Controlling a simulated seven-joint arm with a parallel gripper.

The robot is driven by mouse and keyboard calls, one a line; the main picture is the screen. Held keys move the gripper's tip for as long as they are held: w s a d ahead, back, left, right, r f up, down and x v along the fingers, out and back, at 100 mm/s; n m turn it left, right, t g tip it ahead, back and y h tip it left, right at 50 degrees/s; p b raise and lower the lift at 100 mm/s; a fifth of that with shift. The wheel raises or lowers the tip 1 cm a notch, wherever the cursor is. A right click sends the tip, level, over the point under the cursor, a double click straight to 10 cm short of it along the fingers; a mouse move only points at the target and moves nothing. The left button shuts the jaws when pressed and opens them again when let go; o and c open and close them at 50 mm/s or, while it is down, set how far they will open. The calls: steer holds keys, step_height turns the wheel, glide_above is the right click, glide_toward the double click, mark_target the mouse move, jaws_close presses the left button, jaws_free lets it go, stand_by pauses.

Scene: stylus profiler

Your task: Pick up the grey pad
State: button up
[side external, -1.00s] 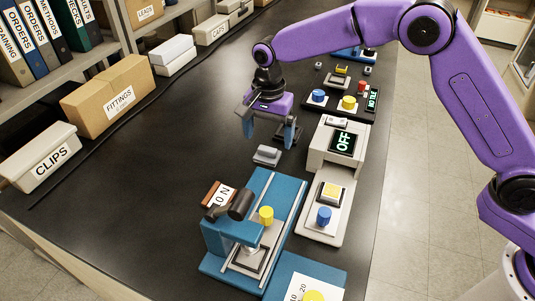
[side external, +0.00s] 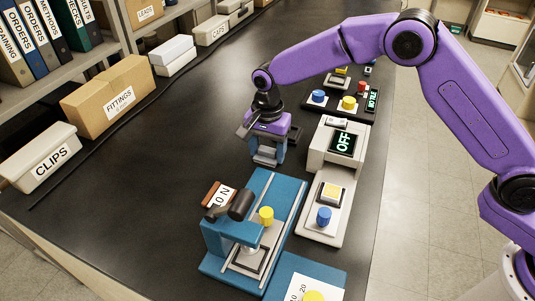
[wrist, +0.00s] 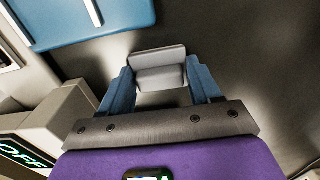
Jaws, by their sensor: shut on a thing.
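The grey pad (side external: 266,156) is a small light grey block, held between the fingers of my gripper (side external: 266,158) in the side view. In the wrist view the pad (wrist: 160,70) sits between the two blue fingers of my gripper (wrist: 162,82), which touch its left and right sides. My gripper is shut on the pad, low over the black bench behind the blue stage. I cannot tell whether the pad is still resting on the bench.
A blue instrument base (side external: 216,265) with rails and a yellow knob (side external: 266,215) stands in front. A grey unit with an OFF display (side external: 343,142) is close to the right. The bench to the left (side external: 150,180) is clear.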

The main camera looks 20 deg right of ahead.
mark_target(267, 149)
steer(key=shift+r, duration=0.45)
step_height(267, 149, up, 2)
steer(key=shift+r, duration=0.1)
steer(key=s+d+r, duration=0.7)
steer(key=s+r, duration=0.3)
steer(key=s, duration=0.2)
steer(key=shift+d, duration=0.1)
